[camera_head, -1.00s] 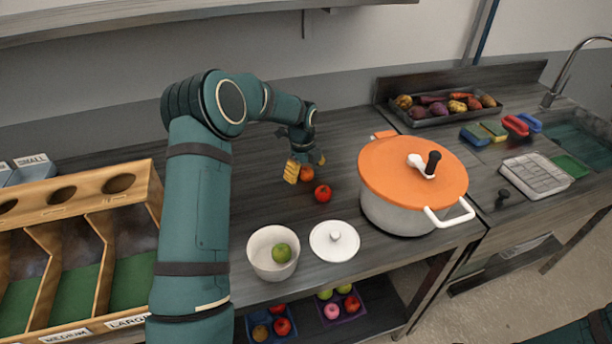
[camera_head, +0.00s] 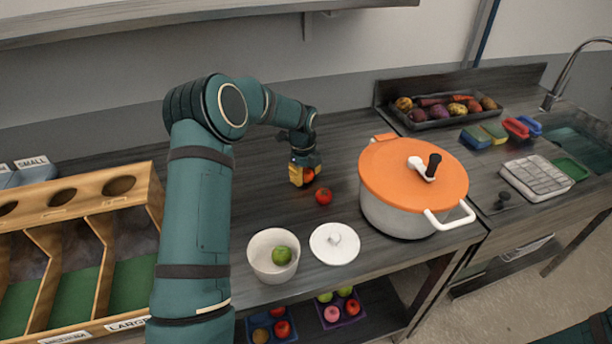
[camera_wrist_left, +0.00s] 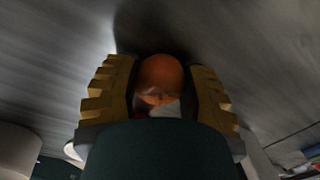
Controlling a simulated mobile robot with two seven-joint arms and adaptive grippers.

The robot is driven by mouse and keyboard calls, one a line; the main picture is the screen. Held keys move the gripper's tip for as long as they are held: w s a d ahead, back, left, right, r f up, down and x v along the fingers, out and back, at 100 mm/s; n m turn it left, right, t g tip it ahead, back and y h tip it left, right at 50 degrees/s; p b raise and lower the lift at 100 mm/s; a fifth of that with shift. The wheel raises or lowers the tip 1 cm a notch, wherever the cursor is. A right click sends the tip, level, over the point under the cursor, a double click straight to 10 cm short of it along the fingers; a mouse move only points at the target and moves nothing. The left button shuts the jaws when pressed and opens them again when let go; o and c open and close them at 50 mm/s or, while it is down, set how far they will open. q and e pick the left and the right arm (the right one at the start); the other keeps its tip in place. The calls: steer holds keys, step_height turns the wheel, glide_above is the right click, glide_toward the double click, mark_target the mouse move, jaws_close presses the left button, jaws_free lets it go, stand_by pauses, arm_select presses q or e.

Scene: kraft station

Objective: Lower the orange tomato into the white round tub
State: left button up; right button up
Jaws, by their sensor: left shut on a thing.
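My left gripper (camera_head: 304,174) is shut on the orange tomato (camera_head: 308,176), at the counter's middle behind the red tomato. In the left wrist view the orange tomato (camera_wrist_left: 160,80) sits between the two yellow fingers, and my wrist hides its lower part. The white round tub (camera_head: 256,262) stands open near the counter's front edge, with a green round fruit (camera_head: 282,255) inside. The gripper is behind the tub and a little to its right. My right gripper is not in view; only part of my right arm shows at the bottom right corner.
A red tomato (camera_head: 323,196) lies just in front of my left gripper. A white lid (camera_head: 350,248) lies right of the tub. A big pot with an orange lid (camera_head: 395,170) stands to the right. A wooden sorter (camera_head: 90,200) stands at the left.

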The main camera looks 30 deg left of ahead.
mark_target(305, 171)
arm_select(q)
step_height(305, 171, up, 9)
steer(key=shift+f+p, duration=0.1)
steer(key=shift+p, duration=0.55)
steer(key=shift+s+r, duration=0.2)
steer(key=shift+r, duration=0.1)
steer(key=s+d+r, duration=0.2)
steer(key=s, duration=0.5)
steer(key=s+d+r, duration=0.2)
steer(key=s, duration=0.6)
steer(key=shift+s+d+f+b, duration=0.55)
steer(key=shift+s+f, duration=0.15)
steer(key=shift+s, duration=1.65)
steer(key=shift+s+d+f+b, duration=0.6)
steer(key=shift+s+f, duration=0.1)
steer(key=shift+s, duration=1.6)
steer(key=shift+s+d+f+b, duration=0.55)
steer(key=shift+s+f, duration=0.15)
steer(key=shift+s, duration=1.65)
steer(key=shift+f, duration=0.1)
steer(key=shift+f+b, duration=1.4)
steer(key=shift+f, duration=0.5)
steer(key=shift+s+f, duration=0.1)
steer(key=shift+f, duration=0.1)
